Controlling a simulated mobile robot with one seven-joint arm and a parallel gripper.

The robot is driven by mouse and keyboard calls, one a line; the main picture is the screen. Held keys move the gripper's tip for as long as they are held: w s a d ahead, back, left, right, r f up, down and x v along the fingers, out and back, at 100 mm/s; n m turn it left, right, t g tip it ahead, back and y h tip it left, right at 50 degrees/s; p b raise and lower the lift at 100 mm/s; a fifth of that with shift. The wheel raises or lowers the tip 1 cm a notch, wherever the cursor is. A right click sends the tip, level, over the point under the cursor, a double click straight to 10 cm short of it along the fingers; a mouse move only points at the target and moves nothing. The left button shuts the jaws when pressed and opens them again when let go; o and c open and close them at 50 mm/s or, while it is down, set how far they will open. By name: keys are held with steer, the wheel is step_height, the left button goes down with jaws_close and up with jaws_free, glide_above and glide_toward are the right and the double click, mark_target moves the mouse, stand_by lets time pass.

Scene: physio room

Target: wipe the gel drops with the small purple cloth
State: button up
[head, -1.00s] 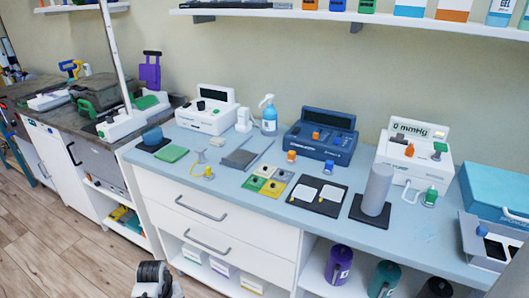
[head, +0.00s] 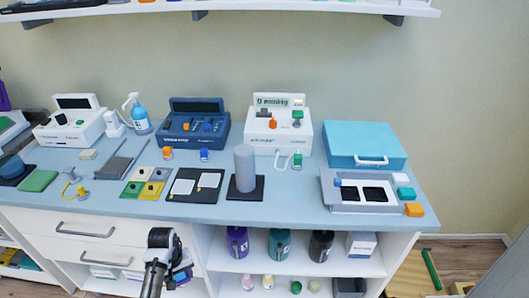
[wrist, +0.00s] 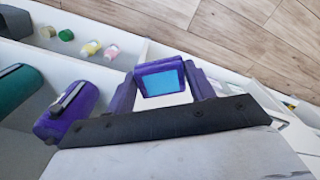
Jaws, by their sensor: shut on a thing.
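My gripper (wrist: 163,92) is shut on a small purple thing (wrist: 160,69) with a light blue face, seen between its two purple fingers in the wrist view. It looks like the small purple cloth, folded or on a block; I cannot tell which. In the head view my gripper (head: 178,274) is low in front of the cabinet, below the worktop (head: 300,204), partly hidden by my own arm. I cannot make out any gel drops on the worktop.
A grey cylinder (head: 244,168) stands on a dark mat. Left of it are a black pad (head: 194,197) with two white pieces and coloured squares (head: 148,182). Devices line the back. A grey tray (head: 340,204) and teal case (head: 365,142) are right. Bottles (head: 279,243) stand below.

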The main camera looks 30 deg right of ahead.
steer(key=r+p, duration=0.3)
steer(key=r, duration=0.1)
steer(key=shift+d, duration=0.35)
steer(key=shift+d+f+b, duration=0.1)
steer(key=shift+f+b, duration=0.2)
steer(key=shift+b, duration=0.05)
